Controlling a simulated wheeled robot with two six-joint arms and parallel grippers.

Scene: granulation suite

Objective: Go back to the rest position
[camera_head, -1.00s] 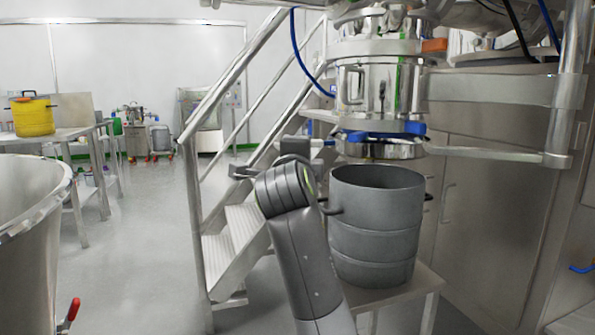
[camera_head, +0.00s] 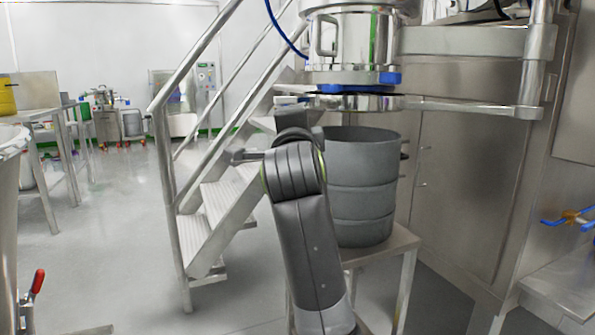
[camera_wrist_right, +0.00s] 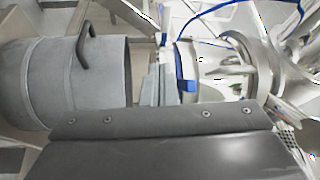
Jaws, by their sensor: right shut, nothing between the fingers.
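One arm of mine, the right one, reaches up from the bottom middle of the head view. Its wrist overlaps the left side of a grey ribbed drum, and its gripper is mostly hidden behind the wrist there. In the right wrist view my right gripper (camera_wrist_right: 154,86) shows as two grey fingers close together, shut and empty. They lie between the open mouth of the drum and the blue-banded steel outlet, apart from both as far as I can tell. My left gripper is in neither view.
The grey drum (camera_head: 362,190) stands on a small steel table (camera_head: 385,247) under the steel outlet (camera_head: 355,45). Metal stairs with a handrail (camera_head: 170,190) rise left of my arm. Steel cabinets (camera_head: 465,180) close off the right. Open floor (camera_head: 105,225) lies left.

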